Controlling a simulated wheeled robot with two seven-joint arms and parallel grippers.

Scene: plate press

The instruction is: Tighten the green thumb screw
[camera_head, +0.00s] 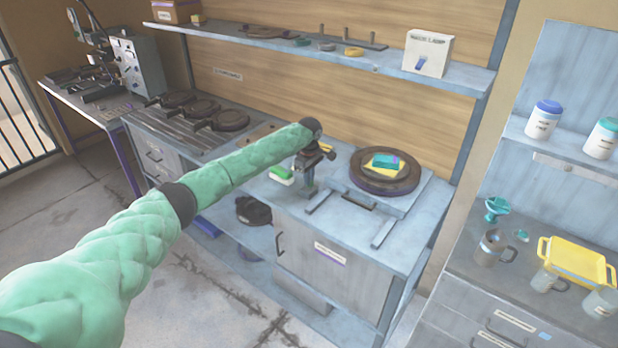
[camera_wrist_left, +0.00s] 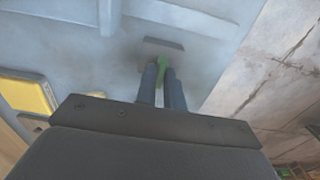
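The green thumb screw (camera_wrist_left: 162,64) shows in the left wrist view, at the tips of my left gripper's fingers and partly hidden between them. My left gripper (camera_wrist_left: 161,82) looks closed on it, with one finger on each side. In the head view, my left gripper (camera_head: 308,192) points down at the grey-blue bench top, left of the round dark plate (camera_head: 372,184); there the thumb screw cannot be made out. My right gripper is in neither view.
Yellow and teal blocks (camera_head: 385,162) lie on the round plate. A green-and-white item (camera_head: 281,175) lies left of my gripper. Metal bars (camera_head: 383,233) stand near the bench's front edge. Dark pans (camera_head: 220,120) are farther left; a shelf (camera_head: 330,52) runs above.

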